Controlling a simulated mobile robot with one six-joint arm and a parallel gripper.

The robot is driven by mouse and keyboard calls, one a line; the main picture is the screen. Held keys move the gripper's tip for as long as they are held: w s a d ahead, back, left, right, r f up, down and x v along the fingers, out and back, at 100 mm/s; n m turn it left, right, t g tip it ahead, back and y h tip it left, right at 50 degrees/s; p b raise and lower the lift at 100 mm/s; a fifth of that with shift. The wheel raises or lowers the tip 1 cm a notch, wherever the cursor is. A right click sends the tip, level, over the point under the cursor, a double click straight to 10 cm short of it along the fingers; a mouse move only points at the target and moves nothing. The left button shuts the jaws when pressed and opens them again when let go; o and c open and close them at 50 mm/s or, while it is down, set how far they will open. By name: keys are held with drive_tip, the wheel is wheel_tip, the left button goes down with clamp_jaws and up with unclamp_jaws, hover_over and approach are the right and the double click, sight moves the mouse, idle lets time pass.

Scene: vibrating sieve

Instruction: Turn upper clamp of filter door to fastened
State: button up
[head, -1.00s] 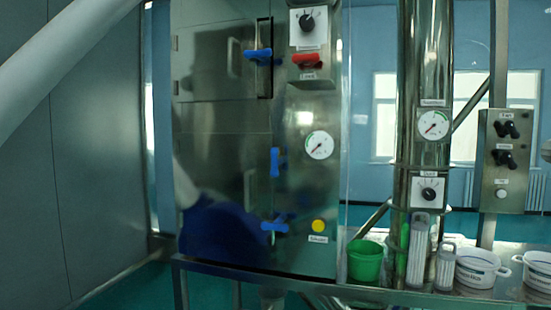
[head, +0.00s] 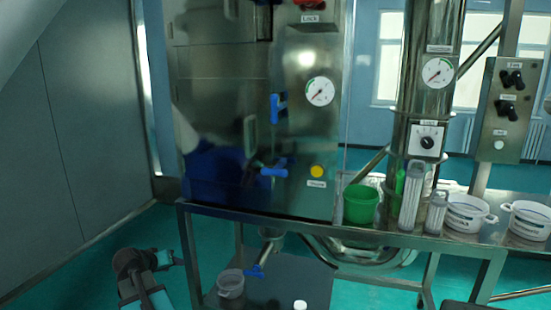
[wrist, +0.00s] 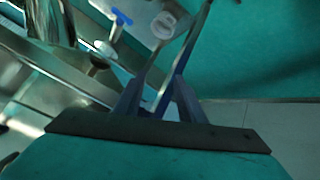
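The filter door (head: 215,115) is a shiny steel panel on the front of the machine in the head view, and it looks shut. Its upper blue clamp (head: 278,107) stands upright at the door's right edge. The lower blue clamp (head: 273,169) lies roughly level. My gripper (wrist: 158,95) shows in the wrist view with two dark fingers apart and nothing between them. It is low over the floor, away from the clamps. Part of my arm shows at the lower left of the head view.
A steel table (head: 390,237) carries a green bucket (head: 360,204), filter cartridges and white pots (head: 466,212). A yellow button (head: 317,171) sits right of the lower clamp. Floor is free at left.

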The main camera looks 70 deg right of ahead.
drive_tip(key=s+d+r+m+h, duration=0.1)
drive_tip(key=s+d+r, duration=0.1)
drive_tip(key=d+r, duration=0.3)
drive_tip(key=s+d+r+m+h, duration=0.1)
drive_tip(key=s+d+r, duration=0.1)
drive_tip(key=r, duration=0.6)
drive_tip(key=m+g+h+p, duration=0.4)
drive_tip(key=m+g+h, duration=0.1)
drive_tip(key=m+h, duration=0.15)
approach(272, 106)
drive_tip(key=a, duration=0.3)
drive_tip(key=shift+d+r+m, duration=0.1)
drive_tip(key=shift+d+m, duration=0.05)
drive_tip(key=shift+m, duration=0.1)
drive_tip(key=d+p, duration=0.1)
drive_tip(key=d, duration=0.3)
drive_tip(key=s+d+p, duration=0.1)
drive_tip(key=d, duration=0.3)
drive_tip(key=d+p, duration=0.1)
drive_tip(key=d, duration=0.3)
drive_tip(key=shift+s+d+p, duration=0.35)
drive_tip(key=shift+p, duration=0.05)
drive_tip(key=shift+s+d, duration=0.15)
drive_tip(key=shift+d, duration=0.35)
